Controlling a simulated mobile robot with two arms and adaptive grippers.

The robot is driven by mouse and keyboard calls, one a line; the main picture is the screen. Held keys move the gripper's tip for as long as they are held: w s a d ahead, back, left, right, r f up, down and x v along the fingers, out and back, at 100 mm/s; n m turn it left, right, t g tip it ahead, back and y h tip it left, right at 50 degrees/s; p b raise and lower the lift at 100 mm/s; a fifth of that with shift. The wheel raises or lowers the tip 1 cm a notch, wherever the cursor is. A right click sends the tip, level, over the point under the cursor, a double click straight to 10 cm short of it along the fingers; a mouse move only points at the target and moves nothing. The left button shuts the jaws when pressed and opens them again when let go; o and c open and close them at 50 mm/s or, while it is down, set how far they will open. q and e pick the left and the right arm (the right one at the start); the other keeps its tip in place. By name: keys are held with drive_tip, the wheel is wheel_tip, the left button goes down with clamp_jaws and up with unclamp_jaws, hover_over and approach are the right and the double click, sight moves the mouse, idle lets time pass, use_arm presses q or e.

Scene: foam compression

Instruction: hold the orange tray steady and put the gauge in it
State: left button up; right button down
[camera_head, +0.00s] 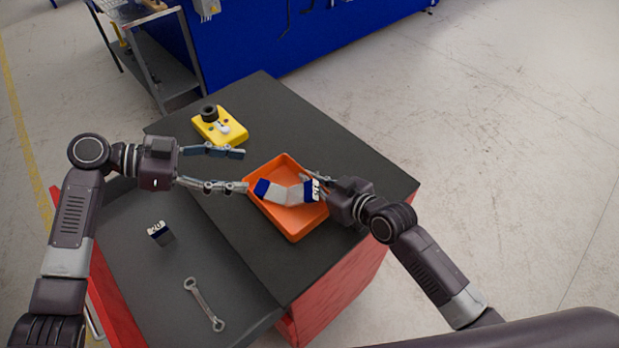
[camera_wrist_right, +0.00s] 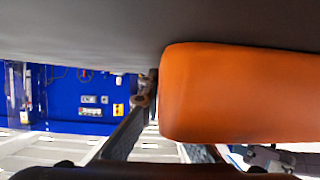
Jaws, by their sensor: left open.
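The orange tray (camera_head: 282,223) sits on the dark tabletop. A grey piece with blue ends (camera_head: 287,194) lies in it, with white marking on its right end; I cannot tell whether this is the gauge. A yellow device (camera_head: 222,130) with a black knob stands behind the tray. My left gripper (camera_head: 245,170) is open at the tray's left side, one finger near the tray's corner and the other farther back. My right gripper (camera_head: 322,184) is at the tray's right wall, its fingers largely hidden. The right wrist view shows the tray (camera_wrist_right: 235,95) very close.
A small dark blue block (camera_head: 160,233) with white marking and a metal wrench (camera_head: 204,304) lie on the lower grey surface at left. The tabletop (camera_head: 265,105) behind the tray is mostly clear. A metal cart (camera_head: 160,70) stands beyond the table.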

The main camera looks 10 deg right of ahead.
drive_tip(key=c, duration=2.1)
unclamp_jaws()
drive_tip(key=shift+s+d, duration=0.1)
drive_tip(key=v, duration=1.1)
drive_tip(key=shift+s+d+r, duration=0.1)
drive_tip(key=shift+s+d, duration=0.15)
drive_tip(key=shift+s, duration=0.05)
